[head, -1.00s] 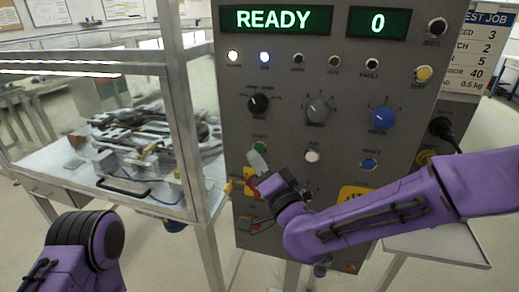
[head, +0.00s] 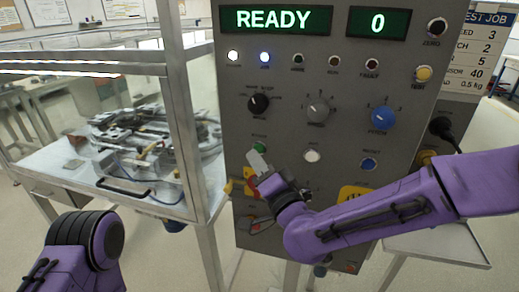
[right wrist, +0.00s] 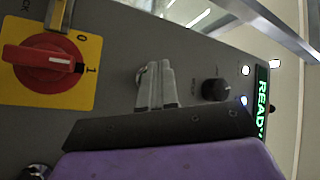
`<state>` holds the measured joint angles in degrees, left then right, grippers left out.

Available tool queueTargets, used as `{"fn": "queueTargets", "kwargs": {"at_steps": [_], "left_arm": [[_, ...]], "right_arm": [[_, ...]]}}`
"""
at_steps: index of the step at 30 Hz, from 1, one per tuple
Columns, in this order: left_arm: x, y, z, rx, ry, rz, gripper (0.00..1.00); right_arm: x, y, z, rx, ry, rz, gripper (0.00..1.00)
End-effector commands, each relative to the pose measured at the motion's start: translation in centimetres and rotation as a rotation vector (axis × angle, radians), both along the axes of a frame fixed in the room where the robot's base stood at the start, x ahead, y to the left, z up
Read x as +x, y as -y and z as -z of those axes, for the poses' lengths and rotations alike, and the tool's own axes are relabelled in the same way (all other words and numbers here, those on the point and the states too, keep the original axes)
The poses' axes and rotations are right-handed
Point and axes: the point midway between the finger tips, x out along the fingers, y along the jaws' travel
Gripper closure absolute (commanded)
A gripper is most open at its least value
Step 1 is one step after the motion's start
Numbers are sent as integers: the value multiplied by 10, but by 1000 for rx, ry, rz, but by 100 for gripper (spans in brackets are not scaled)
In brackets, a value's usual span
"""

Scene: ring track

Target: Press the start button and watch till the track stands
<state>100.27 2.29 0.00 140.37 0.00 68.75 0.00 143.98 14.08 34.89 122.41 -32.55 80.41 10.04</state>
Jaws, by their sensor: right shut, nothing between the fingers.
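The green start button (head: 260,147) is on the grey control panel, above and just right of my right fingertips. My right gripper (head: 257,163) is shut and empty, pointing at the panel. In the right wrist view its two fingers (right wrist: 156,82) lie together and cover most of a round button bezel (right wrist: 140,73); I cannot tell whether they touch it. The display (head: 276,20) reads READY, and the counter (head: 378,22) reads 0. The track (head: 150,140) lies behind clear panels at left. My left arm shows at lower left, but its gripper is out of view.
A red rotary switch on a yellow plate (right wrist: 45,60) is close to my right gripper. Black (head: 259,104), grey (head: 318,110) and blue (head: 382,117) knobs sit above. A white button (head: 311,156) and blue button (head: 368,165) are right of the green one.

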Motion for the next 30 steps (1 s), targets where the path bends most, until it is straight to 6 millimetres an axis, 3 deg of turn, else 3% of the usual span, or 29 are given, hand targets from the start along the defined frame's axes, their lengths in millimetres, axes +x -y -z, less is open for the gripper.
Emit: {"fn": "queueTargets", "kwargs": {"at_steps": [30], "left_arm": [[0,0,1,0,0,0,100]], "right_arm": [[13,4,0,1,0,1,100]]}}
